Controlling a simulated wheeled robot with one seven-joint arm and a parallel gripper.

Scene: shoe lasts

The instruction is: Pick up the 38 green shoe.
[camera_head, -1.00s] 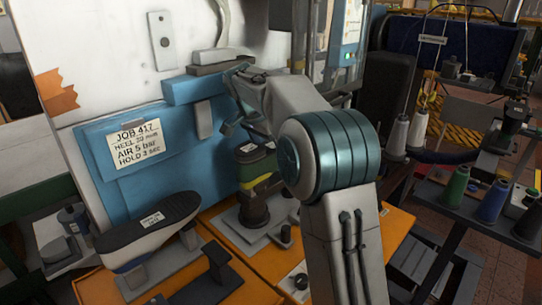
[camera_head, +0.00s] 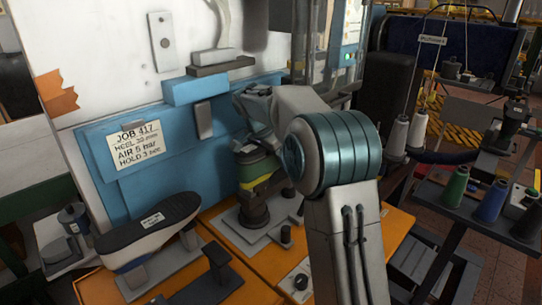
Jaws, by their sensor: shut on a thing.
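The green shoe (camera_head: 257,169), with a yellow band below the green, sits sole up on a dark round post on a grey plate, in the middle of the view. A small pale label shows on its top; I cannot read its number. My gripper (camera_head: 264,143) is at the shoe's top from above and is shut on it. The shoe's right side and part of the jaws are hidden behind my arm.
A second shoe (camera_head: 149,228), dark-soled with a white label, stands on a holder at the front left. A blue panel with a job card (camera_head: 133,146) rises close behind. Thread spools (camera_head: 490,201) stand on a rack at the right.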

